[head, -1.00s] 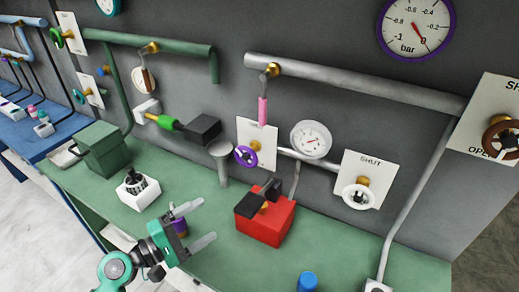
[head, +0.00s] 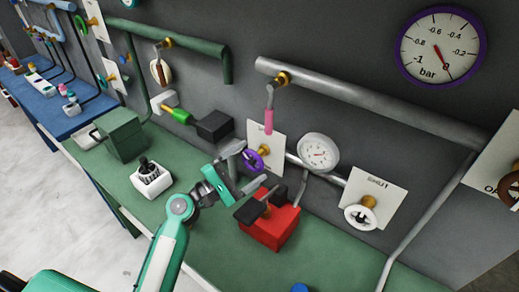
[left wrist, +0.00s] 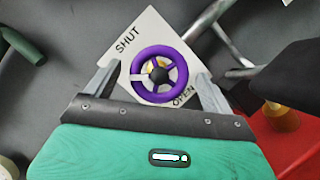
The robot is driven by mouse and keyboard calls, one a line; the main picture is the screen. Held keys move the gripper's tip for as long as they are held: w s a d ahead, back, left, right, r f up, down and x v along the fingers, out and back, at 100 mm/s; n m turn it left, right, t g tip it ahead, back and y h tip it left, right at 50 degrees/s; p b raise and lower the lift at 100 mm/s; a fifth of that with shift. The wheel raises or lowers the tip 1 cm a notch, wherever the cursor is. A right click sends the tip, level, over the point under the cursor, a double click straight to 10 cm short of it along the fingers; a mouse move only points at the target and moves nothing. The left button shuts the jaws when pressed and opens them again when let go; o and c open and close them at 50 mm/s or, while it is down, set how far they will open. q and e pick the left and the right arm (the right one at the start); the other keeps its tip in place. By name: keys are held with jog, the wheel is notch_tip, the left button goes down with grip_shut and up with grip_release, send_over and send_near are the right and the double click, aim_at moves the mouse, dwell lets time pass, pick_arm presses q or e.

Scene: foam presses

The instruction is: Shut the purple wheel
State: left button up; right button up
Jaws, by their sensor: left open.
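The purple wheel (head: 253,160) sits on a white plate (head: 278,140) on the grey wall. In the left wrist view the purple wheel (left wrist: 158,74) faces me, with SHUT at the plate's upper left and OPEN at its lower right. My left gripper (head: 255,168) is open in front of the wheel. In the left wrist view its two fingers (left wrist: 157,82) stand on the wheel's left and right sides; I cannot tell whether they touch the rim. My right gripper is not in view.
A red box with black parts (head: 272,228) stands on the green bench just right of my left gripper. A gauge (head: 318,152) and a white wheel (head: 360,216) are to the right. A pink-handled lever (head: 269,120) hangs above. A black and white device (head: 150,178) stands left.

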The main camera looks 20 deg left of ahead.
aim_at(251, 163)
pick_arm(q)
jog(key=shift+p+x, duration=0.35)
jog(key=shift+x, duration=0.9)
jog(key=shift+w+d+r, duration=0.15)
jog(key=shift+w+d, duration=0.25)
jog(key=shift+w, duration=0.15)
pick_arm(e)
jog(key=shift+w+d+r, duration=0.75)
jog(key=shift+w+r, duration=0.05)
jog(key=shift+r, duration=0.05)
pick_arm(q)
jog(key=shift+s, duration=0.1)
jog(key=shift+c, duration=0.9)
jog(key=c, duration=0.8)
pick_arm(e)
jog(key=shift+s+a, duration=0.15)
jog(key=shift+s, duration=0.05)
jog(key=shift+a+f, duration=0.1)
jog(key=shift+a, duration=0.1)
